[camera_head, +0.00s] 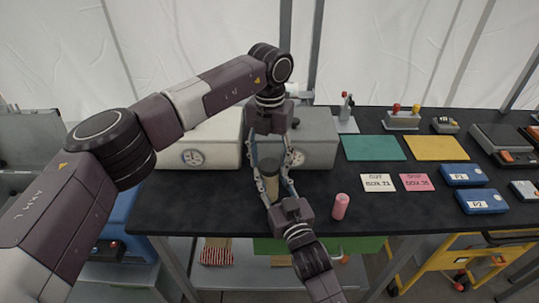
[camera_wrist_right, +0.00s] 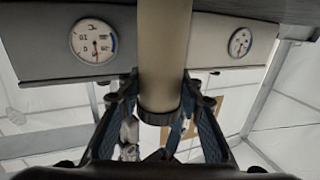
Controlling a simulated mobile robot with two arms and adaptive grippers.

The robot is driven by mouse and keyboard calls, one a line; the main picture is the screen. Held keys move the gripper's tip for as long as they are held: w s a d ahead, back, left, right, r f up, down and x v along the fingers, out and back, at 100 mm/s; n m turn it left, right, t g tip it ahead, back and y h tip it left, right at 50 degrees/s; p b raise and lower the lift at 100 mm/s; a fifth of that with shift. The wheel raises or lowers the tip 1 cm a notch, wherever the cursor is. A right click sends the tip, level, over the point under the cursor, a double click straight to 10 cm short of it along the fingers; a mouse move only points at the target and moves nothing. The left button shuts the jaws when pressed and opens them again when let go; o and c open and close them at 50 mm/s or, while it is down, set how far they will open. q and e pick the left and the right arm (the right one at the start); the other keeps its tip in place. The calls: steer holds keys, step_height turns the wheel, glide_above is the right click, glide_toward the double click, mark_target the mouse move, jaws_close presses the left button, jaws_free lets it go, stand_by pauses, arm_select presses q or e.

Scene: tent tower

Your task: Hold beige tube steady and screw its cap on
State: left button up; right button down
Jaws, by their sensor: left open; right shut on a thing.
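The beige tube (camera_head: 273,187) stands upright near the table's front edge, with a dark end on top (camera_head: 268,165). My right gripper (camera_head: 273,190) reaches in from the front and is shut on the tube. In the right wrist view the tube (camera_wrist_right: 166,50) runs between my right fingers (camera_wrist_right: 158,120), and its dark end (camera_wrist_right: 159,112) shows near them. My left gripper (camera_head: 269,160) points down from above, its open fingers on either side of the dark end. I cannot tell whether they touch it, or how far the cap is seated.
A pink cylinder (camera_head: 341,206) stands right of the tube near the front edge. Two pale boxes with gauges (camera_head: 212,140) (camera_head: 314,137) stand close behind. Green (camera_head: 374,148) and yellow (camera_head: 436,148) mats, small cards and blue boxes (camera_head: 467,174) lie to the right.

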arm_select(q)
steer(key=c, duration=1.2)
steer(key=o, duration=1.3)
step_height(320, 180, up, 12)
arm_select(e)
steer(key=c, duration=1.3)
jaws_free()
steer(key=shift+o, duration=0.2)
